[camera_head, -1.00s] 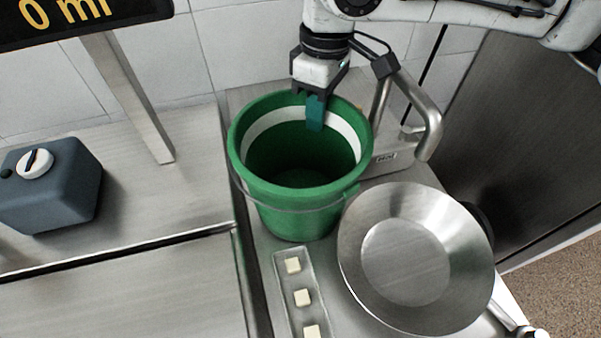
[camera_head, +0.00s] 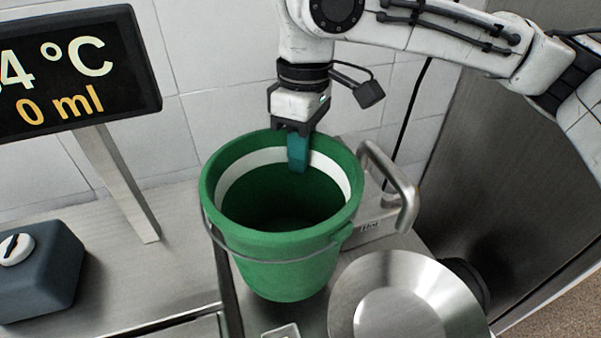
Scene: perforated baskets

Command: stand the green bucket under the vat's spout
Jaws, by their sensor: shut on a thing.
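The green bucket (camera_head: 285,268) has a white band inside its rim and a thin wire handle hanging at its front. It is upright and looks empty. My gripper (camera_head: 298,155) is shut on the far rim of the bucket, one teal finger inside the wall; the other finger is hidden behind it. A bent steel pipe (camera_head: 403,190) rises from a steel block (camera_head: 372,218) to the right of the bucket. I cannot tell whether this is the vat's spout. No vat is clearly seen.
A steel pan (camera_head: 395,300) stands front right, close to the bucket. A display (camera_head: 75,70) on a steel post (camera_head: 122,185) stands left. A dark box with a knob (camera_head: 40,275) sits at the left edge. A tiled wall (camera_head: 195,60) is behind.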

